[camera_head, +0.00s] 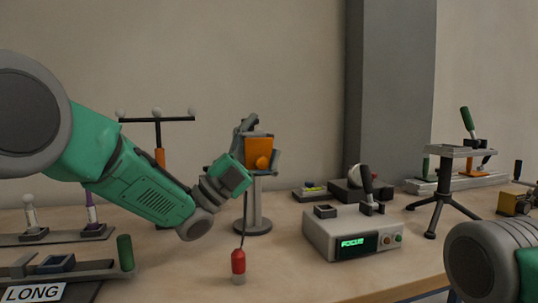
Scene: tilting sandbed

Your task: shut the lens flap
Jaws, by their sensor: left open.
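An orange square plate with a round orange knob, probably the lens flap (259,150), sits in a dark housing on a grey post with a round base (252,226). My left gripper (240,150) is at the left side of this plate, its dark fingers partly overlapping the housing. It is open, and nothing shows between its fingers. I cannot tell whether a finger touches the flap, or how far the flap stands open. The flap's left edge and hinge are hidden by the gripper. My right arm shows only at the lower right corner; its gripper is out of view.
A box with a green display (345,233) stands right of the post. A tripod stand (440,195) is further right. Levers and a "LONG" label (35,293) lie at left.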

